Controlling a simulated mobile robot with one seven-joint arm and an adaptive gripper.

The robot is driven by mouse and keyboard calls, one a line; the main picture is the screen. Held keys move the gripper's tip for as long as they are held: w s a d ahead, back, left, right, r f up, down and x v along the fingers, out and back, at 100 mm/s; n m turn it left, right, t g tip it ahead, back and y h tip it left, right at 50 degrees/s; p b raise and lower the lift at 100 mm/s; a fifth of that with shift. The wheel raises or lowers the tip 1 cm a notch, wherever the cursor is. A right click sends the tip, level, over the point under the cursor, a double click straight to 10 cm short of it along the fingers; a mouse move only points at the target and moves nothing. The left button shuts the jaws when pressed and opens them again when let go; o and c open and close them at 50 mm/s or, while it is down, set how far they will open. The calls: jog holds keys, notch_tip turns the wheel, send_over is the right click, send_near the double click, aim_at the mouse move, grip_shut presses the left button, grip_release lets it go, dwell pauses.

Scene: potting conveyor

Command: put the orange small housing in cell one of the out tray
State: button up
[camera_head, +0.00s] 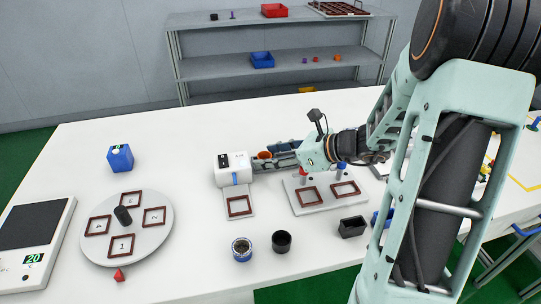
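My gripper (262,160) reaches left over the table, its fingers beside the white box-shaped station (233,166). A small orange piece (264,155), possibly the orange small housing, shows at the fingertips. The fingers partly hide it, and I cannot tell whether they grip it or are only around it. Another small orange piece (337,57) lies on the lower shelf at the back. A brown divided tray (340,9) is on the top shelf; no label shows whether it is the out tray.
A round plate (127,250) with numbered square frames stands at left, beside a scale (32,240) reading 20. A blue block (120,158) is behind. A two-frame fixture (322,207) is below my arm. Dark cups (282,242) and a black bin (352,227) stand in front.

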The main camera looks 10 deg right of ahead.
jog(key=shift+s+f, duration=0.35)
jog(key=shift+f, duration=0.45)
jog(key=shift+r+p, duration=0.45)
jog(key=shift+d+r, duration=0.2)
jog(key=shift+r, duration=0.1)
jog(key=p+v, duration=0.1)
jog(key=v, duration=0.4)
jog(key=p+v, duration=0.1)
jog(key=v, duration=0.5)
jog(key=shift+w+d+r, duration=0.1)
jog(key=shift+d+r, duration=0.1)
jog(key=shift+r, duration=0.15)
